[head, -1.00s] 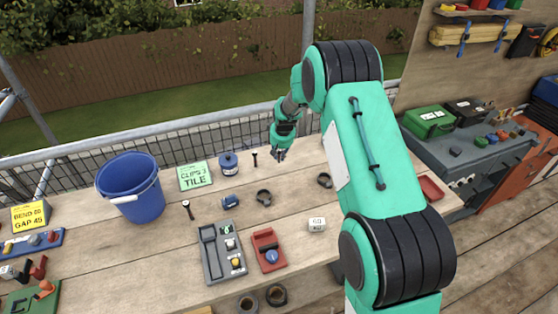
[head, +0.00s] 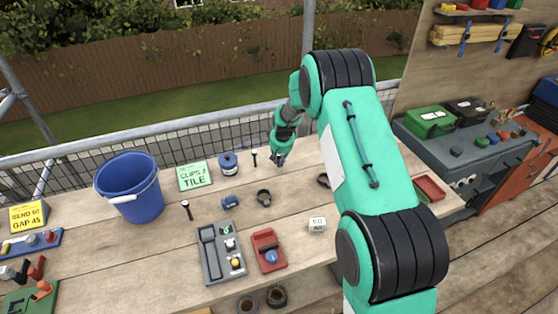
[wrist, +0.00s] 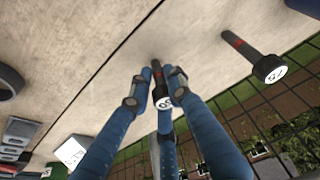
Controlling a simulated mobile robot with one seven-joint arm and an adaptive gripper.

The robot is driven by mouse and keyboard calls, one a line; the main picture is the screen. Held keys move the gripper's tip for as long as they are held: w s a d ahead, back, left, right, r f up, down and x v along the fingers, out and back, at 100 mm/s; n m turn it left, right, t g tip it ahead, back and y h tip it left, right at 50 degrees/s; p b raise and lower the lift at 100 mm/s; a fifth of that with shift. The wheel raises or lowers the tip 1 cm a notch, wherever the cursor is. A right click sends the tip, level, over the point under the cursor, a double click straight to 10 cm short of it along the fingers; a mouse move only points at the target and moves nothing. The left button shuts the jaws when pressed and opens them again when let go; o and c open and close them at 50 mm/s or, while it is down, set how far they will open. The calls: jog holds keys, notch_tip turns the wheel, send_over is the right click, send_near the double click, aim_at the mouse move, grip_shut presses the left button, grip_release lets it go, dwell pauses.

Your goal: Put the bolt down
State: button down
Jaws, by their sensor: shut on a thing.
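My gripper (head: 278,160) is over the far side of the wooden bench, near the mesh railing. In the wrist view its blue fingers (wrist: 155,88) are shut around a dark bolt (wrist: 161,84). The bolt has a red band and a pale numbered disc on its head. Its head faces the camera and its shank points at the bench top. Its tip is at or close to the wood; I cannot tell if it touches. In the head view the held bolt is too small to make out.
Another dark bolt (head: 254,159) stands left of my gripper; it also shows in the wrist view (wrist: 252,54).

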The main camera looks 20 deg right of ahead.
jog(key=c, duration=1.5)
grip_release()
jog(key=shift+f, duration=0.1)
jog(key=shift+c, duration=0.2)
jog(key=p+v, duration=0.2)
jog(key=v, duration=1)
